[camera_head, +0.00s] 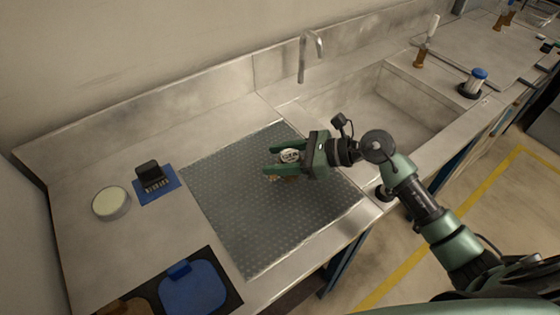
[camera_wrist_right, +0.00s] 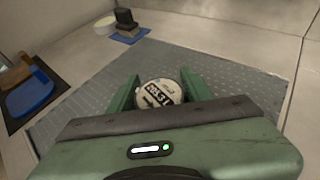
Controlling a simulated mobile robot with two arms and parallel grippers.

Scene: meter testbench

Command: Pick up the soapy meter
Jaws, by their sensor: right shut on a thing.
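The meter (camera_head: 290,156) is a small round thing with a white labelled face and a brownish body low down. It is over the grey dimpled mat (camera_head: 230,200). My right gripper (camera_head: 272,161) is shut on it, one green finger on either side. In the right wrist view the meter's white face with dark print (camera_wrist_right: 160,93) shows between the two fingers. Whether its underside touches the mat is hidden. Soap on it cannot be made out. My left gripper is not in view.
Left of the mat are a round pale dish (camera_head: 110,203) and a dark brush-like block on a blue pad (camera_head: 155,190). The sink (camera_head: 375,115) with a tap (camera_head: 303,58) is at the right. Most of the mat is clear.

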